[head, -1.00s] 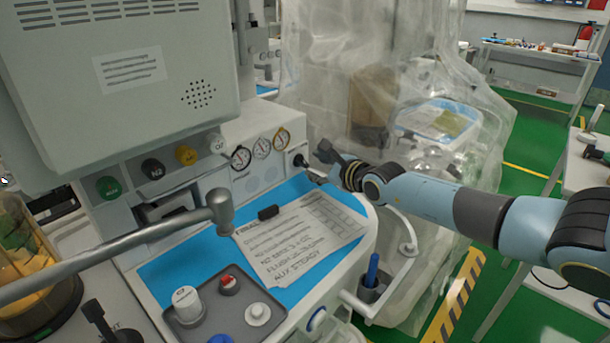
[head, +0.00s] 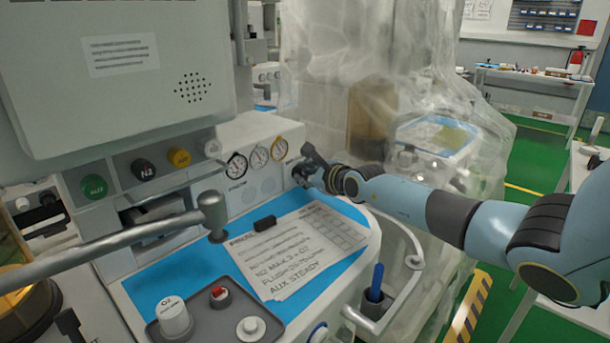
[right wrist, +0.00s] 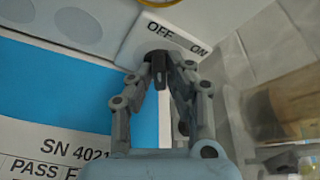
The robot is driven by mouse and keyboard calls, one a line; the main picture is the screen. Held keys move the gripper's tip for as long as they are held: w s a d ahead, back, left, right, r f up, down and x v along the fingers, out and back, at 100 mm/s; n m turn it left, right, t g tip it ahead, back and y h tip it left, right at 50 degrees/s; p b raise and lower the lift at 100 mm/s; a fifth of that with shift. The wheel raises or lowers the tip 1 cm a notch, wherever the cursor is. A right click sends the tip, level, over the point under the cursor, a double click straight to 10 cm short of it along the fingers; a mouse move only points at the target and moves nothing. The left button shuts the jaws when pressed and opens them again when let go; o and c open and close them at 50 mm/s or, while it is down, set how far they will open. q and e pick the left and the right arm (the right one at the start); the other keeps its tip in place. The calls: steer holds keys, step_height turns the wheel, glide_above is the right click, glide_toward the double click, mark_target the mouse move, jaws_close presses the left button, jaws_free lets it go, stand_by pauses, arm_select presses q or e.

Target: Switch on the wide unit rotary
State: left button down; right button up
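The wide unit rotary is a dark knob (right wrist: 160,70) on a pale panel, below the printed words OFF and ON in the right wrist view. My right gripper (right wrist: 167,67) has its fingertips close together on either side of the knob and appears shut on it. In the head view my right gripper (head: 303,172) is at the right end of the gauge panel and hides the knob. Which mark the knob points to is unclear. My left gripper is not in view.
Gauges (head: 259,158) sit left of the knob. A paper sheet (head: 298,248) lies on the blue worktop (head: 165,287) below. A grey metal bar (head: 110,243) crosses the left side. A rail (head: 412,262) edges the cart; a plastic-covered unit (head: 330,90) stands behind.

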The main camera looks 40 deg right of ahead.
jaws_close()
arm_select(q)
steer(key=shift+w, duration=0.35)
